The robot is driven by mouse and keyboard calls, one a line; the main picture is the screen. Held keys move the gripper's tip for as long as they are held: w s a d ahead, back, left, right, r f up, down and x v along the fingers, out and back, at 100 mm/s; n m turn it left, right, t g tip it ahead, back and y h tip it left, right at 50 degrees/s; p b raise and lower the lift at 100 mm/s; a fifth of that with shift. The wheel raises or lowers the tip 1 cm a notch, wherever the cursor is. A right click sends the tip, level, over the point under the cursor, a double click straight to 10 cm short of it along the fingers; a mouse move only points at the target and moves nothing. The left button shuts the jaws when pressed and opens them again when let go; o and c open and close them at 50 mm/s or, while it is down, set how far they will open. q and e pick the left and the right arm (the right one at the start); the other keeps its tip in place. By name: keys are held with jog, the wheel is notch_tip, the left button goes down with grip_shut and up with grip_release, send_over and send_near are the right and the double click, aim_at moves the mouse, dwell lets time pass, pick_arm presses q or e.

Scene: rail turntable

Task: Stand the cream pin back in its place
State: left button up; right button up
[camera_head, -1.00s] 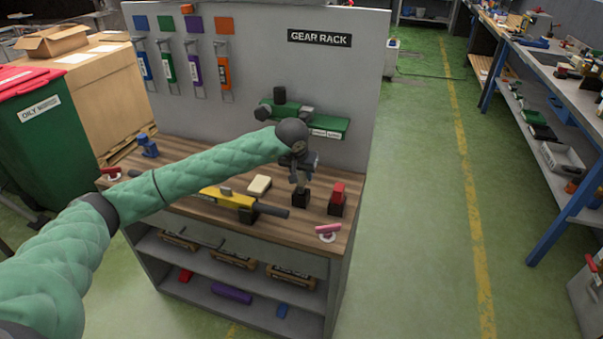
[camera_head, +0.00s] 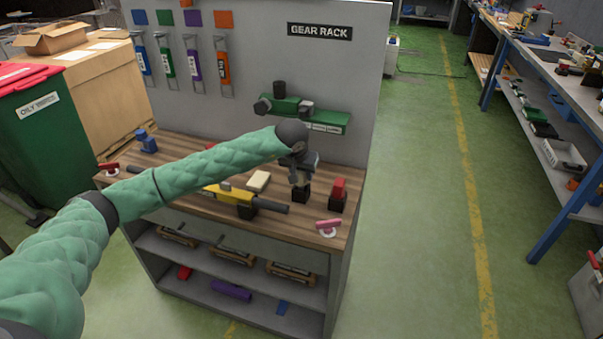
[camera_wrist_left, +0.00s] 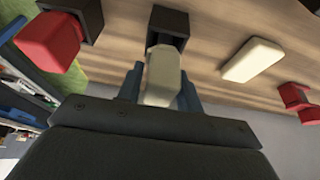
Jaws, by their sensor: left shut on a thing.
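The cream pin (camera_wrist_left: 161,78) is between the two fingers of my left gripper (camera_wrist_left: 160,88) in the left wrist view, and the gripper is shut on it. The pin's far end overlaps the dark opening of a black socket block (camera_wrist_left: 168,22); I cannot tell how far inside it is. In the head view my left gripper (camera_head: 299,181) points down at the black socket block (camera_head: 301,196), very close above it. The gripper hides most of the pin there. My right gripper is not in view.
A red pin (camera_head: 339,187) stands in a black block to the right. A cream block (camera_head: 259,181) and a yellow tool (camera_head: 229,194) lie to the left. A pink-handled item (camera_head: 328,224) lies near the front edge.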

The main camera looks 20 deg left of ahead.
pick_arm(q)
jog(key=shift+f+b, duration=0.65)
jog(key=shift+f, duration=0.2)
jog(key=o, duration=1.1)
jog(key=shift+o, duration=0.2)
jog(key=b+v, duration=0.1)
jog(key=v, duration=0.6)
jog(key=shift+s+r+b, duration=0.2)
jog(key=shift+r+b, duration=0.15)
jog(key=shift+b, duration=0.05)
